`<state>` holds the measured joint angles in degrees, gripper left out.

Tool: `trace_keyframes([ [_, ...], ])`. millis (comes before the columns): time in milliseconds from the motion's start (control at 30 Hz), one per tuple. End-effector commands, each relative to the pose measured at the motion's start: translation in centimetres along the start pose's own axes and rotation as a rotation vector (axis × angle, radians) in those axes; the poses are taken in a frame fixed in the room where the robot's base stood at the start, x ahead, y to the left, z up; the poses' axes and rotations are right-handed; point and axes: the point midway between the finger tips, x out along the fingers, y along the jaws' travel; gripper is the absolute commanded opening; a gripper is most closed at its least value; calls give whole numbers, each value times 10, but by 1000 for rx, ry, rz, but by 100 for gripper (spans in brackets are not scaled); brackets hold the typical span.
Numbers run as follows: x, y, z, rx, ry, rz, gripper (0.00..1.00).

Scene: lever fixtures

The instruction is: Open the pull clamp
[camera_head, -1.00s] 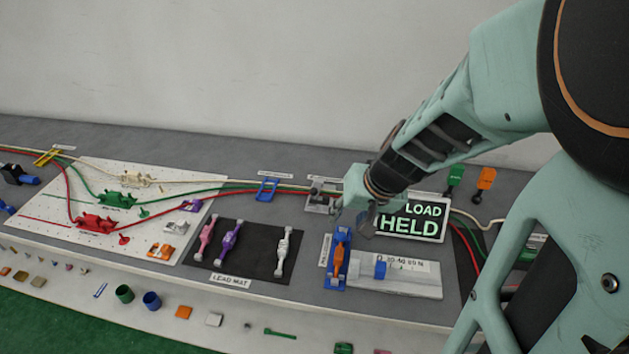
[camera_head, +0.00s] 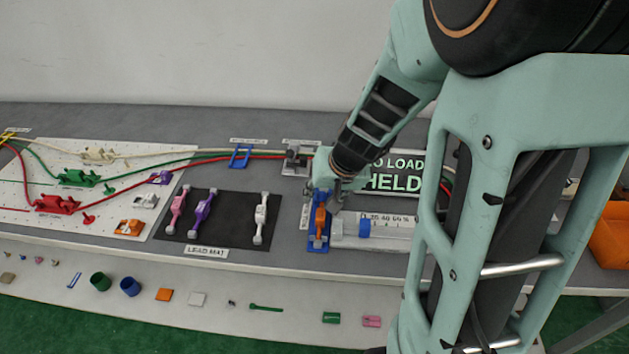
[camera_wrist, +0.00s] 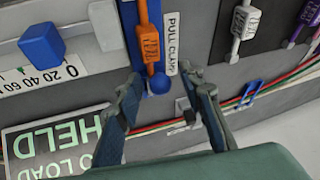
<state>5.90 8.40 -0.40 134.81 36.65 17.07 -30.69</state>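The pull clamp is a blue base (camera_head: 318,244) with an orange lever (camera_head: 320,220), at the front of the grey bench. In the wrist view the orange lever (camera_wrist: 150,45) runs along the blue base, beside a "PULL CLAMP" label (camera_wrist: 171,43). A round blue knob (camera_wrist: 160,83) shows at the lever's near end. My gripper (camera_wrist: 164,82) is open, with its fingers apart on either side of the knob in that picture. Contact cannot be told. In the head view my gripper (camera_head: 336,190) is just above and behind the clamp, hiding its far end.
A white scale block with a blue slider (camera_head: 364,228) is right of the clamp. Cables (camera_head: 220,158) run behind.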

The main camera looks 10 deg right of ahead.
Motion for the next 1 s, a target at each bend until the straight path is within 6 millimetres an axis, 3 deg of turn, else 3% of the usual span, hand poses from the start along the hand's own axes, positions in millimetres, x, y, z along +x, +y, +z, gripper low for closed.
trace_keyframes([
  [333, 3, 0, 0, 0, 0, 0, 36],
  [667, 3, 0, 0, 0, 0, 0, 0],
  [1000, 3, 0, 0, 0, -1, 0, 0],
])
